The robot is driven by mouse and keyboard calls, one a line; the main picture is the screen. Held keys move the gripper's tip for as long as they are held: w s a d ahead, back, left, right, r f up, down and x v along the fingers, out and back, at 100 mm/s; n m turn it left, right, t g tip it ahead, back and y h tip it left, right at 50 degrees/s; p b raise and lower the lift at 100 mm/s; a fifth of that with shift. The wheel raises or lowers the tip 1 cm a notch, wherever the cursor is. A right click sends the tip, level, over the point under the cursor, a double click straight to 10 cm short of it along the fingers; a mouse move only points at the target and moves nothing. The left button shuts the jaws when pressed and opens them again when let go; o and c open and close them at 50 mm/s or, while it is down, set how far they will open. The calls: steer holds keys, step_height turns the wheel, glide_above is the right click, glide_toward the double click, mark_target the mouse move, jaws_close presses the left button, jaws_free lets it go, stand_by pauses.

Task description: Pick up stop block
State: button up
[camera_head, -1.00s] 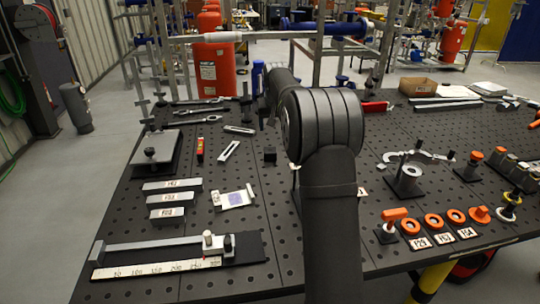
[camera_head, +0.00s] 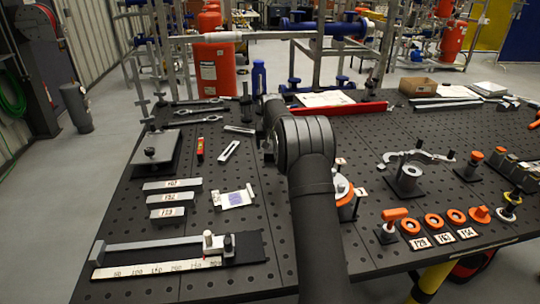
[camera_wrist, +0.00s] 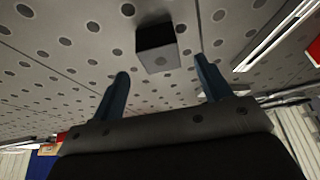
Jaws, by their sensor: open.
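The stop block, a small dark cube (camera_wrist: 158,48), stands on the perforated table top (camera_wrist: 75,65) in the wrist view. It lies ahead of my gripper (camera_wrist: 161,72), roughly in line with the gap between the two fingers. The fingers are apart, with nothing between them. No contact with the block shows. In the head view my arm covers most of the area around the block, and a dark shape beside the arm is too unclear to tell as block or gripper.
In the head view, a slotted steel bar (camera_head: 229,151) and a red marker-like piece (camera_head: 200,148) lie left of my arm. A long red bar (camera_head: 335,108) lies behind it. An orange-ringed part (camera_head: 345,190) stands close on its right.

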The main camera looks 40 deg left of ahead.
mark_target(270, 150)
steer(key=x, duration=0.5)
steer(key=shift+f, duration=0.1)
steer(key=shift+c, duration=0.4)
steer(key=c, duration=1.1)
steer(key=shift+c, duration=0.8)
